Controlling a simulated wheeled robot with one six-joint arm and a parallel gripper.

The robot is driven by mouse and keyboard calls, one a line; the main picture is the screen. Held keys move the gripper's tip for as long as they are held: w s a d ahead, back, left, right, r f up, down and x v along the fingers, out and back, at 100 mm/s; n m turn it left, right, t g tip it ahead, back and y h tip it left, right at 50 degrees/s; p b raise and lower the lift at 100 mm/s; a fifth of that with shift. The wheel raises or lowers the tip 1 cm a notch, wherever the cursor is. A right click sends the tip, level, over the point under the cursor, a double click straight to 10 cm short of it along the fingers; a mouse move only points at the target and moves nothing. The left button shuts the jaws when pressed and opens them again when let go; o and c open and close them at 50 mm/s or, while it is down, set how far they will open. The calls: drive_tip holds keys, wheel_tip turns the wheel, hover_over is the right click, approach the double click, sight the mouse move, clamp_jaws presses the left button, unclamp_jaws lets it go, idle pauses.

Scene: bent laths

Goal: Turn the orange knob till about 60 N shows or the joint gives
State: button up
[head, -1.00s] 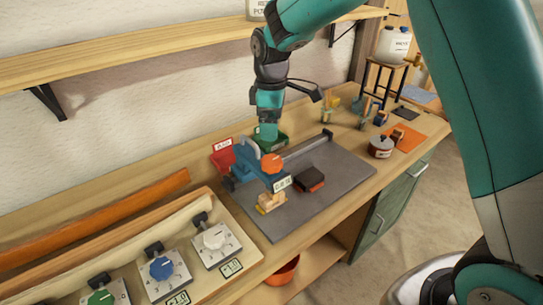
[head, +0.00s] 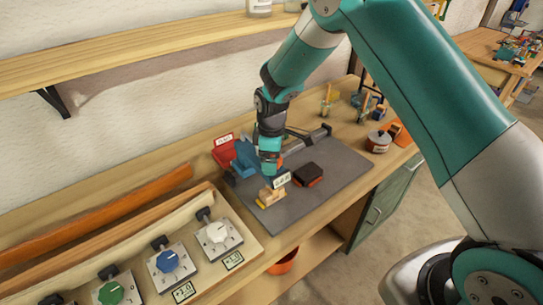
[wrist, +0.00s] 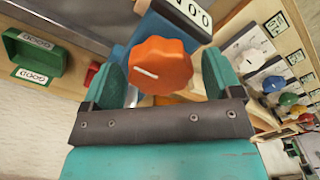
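The orange knob (wrist: 161,66) with a white pointer line sits between the two green fingers of my gripper (wrist: 162,62) in the wrist view. A gap shows on each side of it, so my gripper is open. In the head view my gripper (head: 269,164) is over the blue test device (head: 244,158) and mostly hides the knob. The white display (wrist: 187,9) reads 0.0; it also shows in the head view (head: 282,180). A pale wooden joint piece (head: 270,195) is below the device on the grey plate (head: 330,185).
A red bin (head: 222,153) stands left of the device. A green bin (wrist: 35,60) labelled GOOD shows in the wrist view. A black and orange block (head: 308,174) lies on the plate. A panel with white (head: 217,232), blue (head: 168,261) and green knobs is at the front left.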

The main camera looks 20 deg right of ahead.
drive_tip(key=c, duration=0.8)
drive_tip(key=shift+m, duration=0.3)
drive_tip(key=m+b, duration=0.3)
drive_tip(key=m, duration=0.2)
drive_tip(key=shift+m, duration=0.3)
drive_tip(key=m+b, duration=0.2)
drive_tip(key=m, duration=0.4)
drive_tip(key=m+b, duration=0.1)
drive_tip(key=m, duration=0.6)
drive_tip(key=shift+m+b, duration=0.3)
drive_tip(key=m, duration=0.3)
drive_tip(key=shift+m, duration=0.3)
drive_tip(key=shift+m+b, duration=0.45)
drive_tip(key=shift+m, duration=1.35)
